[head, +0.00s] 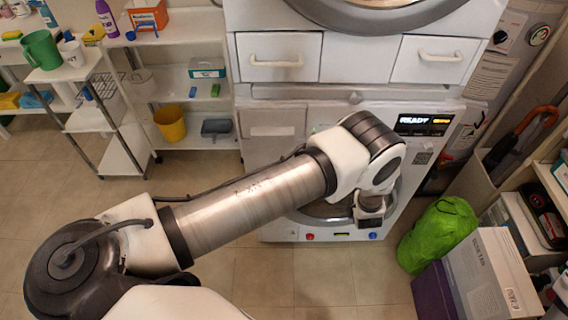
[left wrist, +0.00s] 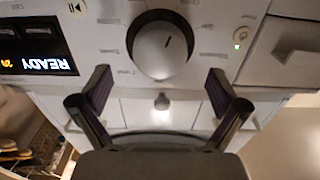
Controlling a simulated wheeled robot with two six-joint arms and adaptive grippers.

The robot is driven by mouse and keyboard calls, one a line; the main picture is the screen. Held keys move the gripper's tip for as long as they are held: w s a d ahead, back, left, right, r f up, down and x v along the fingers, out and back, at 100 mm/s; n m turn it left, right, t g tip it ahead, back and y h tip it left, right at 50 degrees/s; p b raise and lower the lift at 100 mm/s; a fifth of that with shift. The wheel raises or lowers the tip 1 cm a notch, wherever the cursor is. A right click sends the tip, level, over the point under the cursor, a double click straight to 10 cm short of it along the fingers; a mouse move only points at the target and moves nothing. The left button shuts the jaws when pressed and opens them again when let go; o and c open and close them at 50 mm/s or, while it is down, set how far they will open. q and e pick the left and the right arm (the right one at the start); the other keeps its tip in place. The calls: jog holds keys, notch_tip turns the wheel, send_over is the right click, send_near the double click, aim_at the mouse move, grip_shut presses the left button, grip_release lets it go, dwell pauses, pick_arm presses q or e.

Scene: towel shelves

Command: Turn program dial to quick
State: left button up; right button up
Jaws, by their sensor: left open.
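The program dial (left wrist: 161,46) is a round silver knob with a dark collar and a dark pointer line, near the top middle of the left wrist view. That view shows the panel upside down. Printed labels around the dial are too small to read. My left gripper (left wrist: 159,108) is open, with its two fingers on either side below the dial, apart from it and empty. In the head view my left arm crosses the washing machine (head: 275,150) and hides the dial; its gripper (head: 370,212) is partly hidden. The display (head: 425,124) reads READY. My right gripper is not in view.
Two drawers with handles (head: 276,61) sit above the machine. Shelves with a yellow bucket (head: 170,123) stand at the left. Floor in front of the machine is clear.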

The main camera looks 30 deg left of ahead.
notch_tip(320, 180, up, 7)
jog(key=p, duration=0.5)
pick_arm(q)
jog(key=s+a+f+m+g+h+b, duration=0.3)
jog(key=s+f+b, duration=0.3)
jog(key=s+f, duration=0.4)
jog(key=s+a+f+m+g+h+b, duration=0.2)
jog(key=s+a+f+g+h+b, duration=0.2)
jog(key=s+f, duration=0.6)
jog(key=s+a+g+b, duration=0.2)
jog(key=s, duration=0.1)
jog(key=shift+f+m+b, duration=0.25)
jog(key=shift+m+b, duration=0.05)
jog(key=shift+m, duration=0.1)
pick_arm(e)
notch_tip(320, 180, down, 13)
pick_arm(q)
jog(key=shift+w, duration=0.1)
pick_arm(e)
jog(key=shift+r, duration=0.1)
pick_arm(q)
jog(key=s+r+g+h, duration=0.1)
jog(key=s+r+g, duration=0.1)
jog(key=s, duration=0.7)
jog(key=s+d+r+g+h, duration=0.1)
jog(key=s+g, duration=0.3)
jog(key=s, duration=0.5)
jog(key=shift+d+r+m+h, duration=0.2)
jog(key=shift+r+m+h, duration=0.1)
jog(key=shift+r+h, duration=0.45)
